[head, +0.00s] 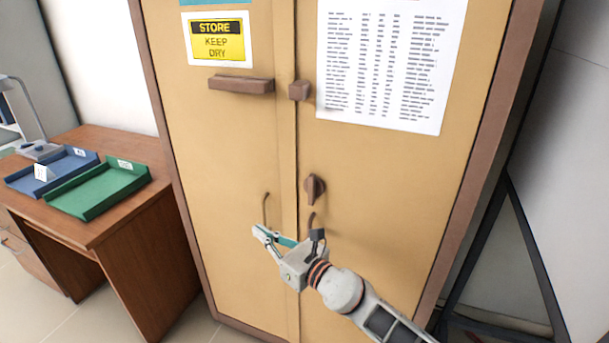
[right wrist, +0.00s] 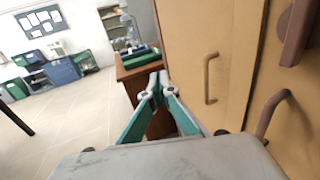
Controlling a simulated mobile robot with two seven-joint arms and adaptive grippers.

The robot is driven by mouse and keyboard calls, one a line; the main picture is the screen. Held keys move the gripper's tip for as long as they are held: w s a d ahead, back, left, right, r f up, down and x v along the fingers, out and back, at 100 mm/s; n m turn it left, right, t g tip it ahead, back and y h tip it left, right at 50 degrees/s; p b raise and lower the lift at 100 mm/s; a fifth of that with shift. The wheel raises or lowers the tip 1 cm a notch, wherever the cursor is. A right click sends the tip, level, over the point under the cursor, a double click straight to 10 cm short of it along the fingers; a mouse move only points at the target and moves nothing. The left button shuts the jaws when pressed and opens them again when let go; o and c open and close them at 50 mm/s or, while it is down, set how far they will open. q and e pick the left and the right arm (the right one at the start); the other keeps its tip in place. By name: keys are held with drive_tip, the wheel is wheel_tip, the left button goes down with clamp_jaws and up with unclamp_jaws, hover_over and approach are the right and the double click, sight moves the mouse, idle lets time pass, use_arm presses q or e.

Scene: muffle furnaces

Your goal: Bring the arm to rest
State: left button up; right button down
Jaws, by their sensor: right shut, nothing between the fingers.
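My right gripper (head: 262,235) is in front of the lower part of a tan two-door cabinet (head: 230,150), near its door handles. In the right wrist view its fingertips (right wrist: 157,84) are together, with nothing between them. The cabinet doors look shut. The left door's handle (head: 265,209) is just above the fingers, and it also shows in the right wrist view (right wrist: 209,79) to the right of them, apart. The right door's handle (head: 311,222) is partly hidden by my gripper. My left gripper is not in view.
A brown desk (head: 140,205) stands left of the cabinet, with a green tray (head: 97,190) and a blue tray (head: 50,172) on it. A dark knob (head: 314,189) sticks out of the right door. Open floor (right wrist: 80,115) shows left of the gripper in the right wrist view.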

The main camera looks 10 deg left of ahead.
drive_tip(key=s+d+f+m+t+h, duration=0.35)
drive_tip(key=d+f+m, duration=0.35)
drive_tip(key=d+m, duration=0.55)
drive_tip(key=s+d+f+m+t+h, duration=0.3)
drive_tip(key=d+f+m, duration=0.55)
drive_tip(key=m, duration=0.65)
drive_tip(key=s+d+f+m+g+h, duration=0.2)
drive_tip(key=s+d+f+m+h, duration=0.1)
drive_tip(key=s+d+f+m, duration=0.3)
drive_tip(key=s+d+f+m+g+h, duration=0.3)
drive_tip(key=s+d+f+m, duration=0.3)
drive_tip(key=s+d+m, duration=0.4)
drive_tip(key=s+d, duration=0.3)
drive_tip(key=d, duration=0.2)
drive_tip(key=shift+s, duration=0.15)
drive_tip(key=shift+f, duration=0.1)
